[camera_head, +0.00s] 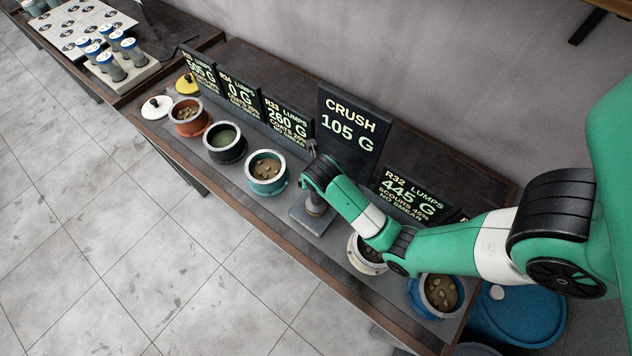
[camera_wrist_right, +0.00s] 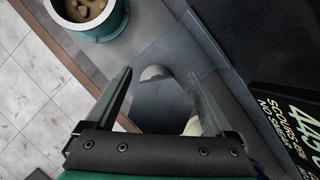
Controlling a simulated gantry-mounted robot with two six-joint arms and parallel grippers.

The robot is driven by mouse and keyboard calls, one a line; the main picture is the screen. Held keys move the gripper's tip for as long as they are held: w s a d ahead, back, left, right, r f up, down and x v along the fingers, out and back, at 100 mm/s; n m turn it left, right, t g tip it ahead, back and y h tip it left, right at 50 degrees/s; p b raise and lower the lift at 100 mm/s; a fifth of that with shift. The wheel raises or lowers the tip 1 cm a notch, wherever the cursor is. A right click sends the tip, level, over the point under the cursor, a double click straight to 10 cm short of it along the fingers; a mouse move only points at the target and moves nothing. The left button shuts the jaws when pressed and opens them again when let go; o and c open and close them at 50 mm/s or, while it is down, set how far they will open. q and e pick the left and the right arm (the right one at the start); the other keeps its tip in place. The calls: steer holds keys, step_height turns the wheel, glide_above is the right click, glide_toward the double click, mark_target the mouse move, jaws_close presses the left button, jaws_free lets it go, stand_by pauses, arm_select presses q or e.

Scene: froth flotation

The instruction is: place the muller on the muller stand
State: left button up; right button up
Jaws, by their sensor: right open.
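The muller (camera_head: 316,203) is a grey, roughly cylindrical piece standing upright on a square grey block, which I take to be the muller stand (camera_head: 309,221). In the right wrist view the muller (camera_wrist_right: 158,104) shows as a dark body with a pale rounded end between the fingers. My right gripper (camera_wrist_right: 160,78) is open, with one finger on each side of the muller. In the head view the right wrist is over the muller and hides its top. I cannot tell whether a finger touches it. My left gripper is not in view.
A teal pot of lumps (camera_head: 267,172) stands left of the stand, a dark pot (camera_head: 225,142) beyond it. A white pot (camera_head: 367,254) and a blue pot (camera_head: 436,295) stand right. The CRUSH sign (camera_head: 351,122), reading 105 G, stands close behind. The bench's front edge is near.

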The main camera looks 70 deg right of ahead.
steer(key=p+v, duration=0.2)
steer(key=v, duration=0.4)
steer(key=shift+r, duration=0.4)
steer(key=p+v, duration=0.5)
steer(key=shift+a+r, duration=0.1)
steer(key=shift+r, duration=0.2)
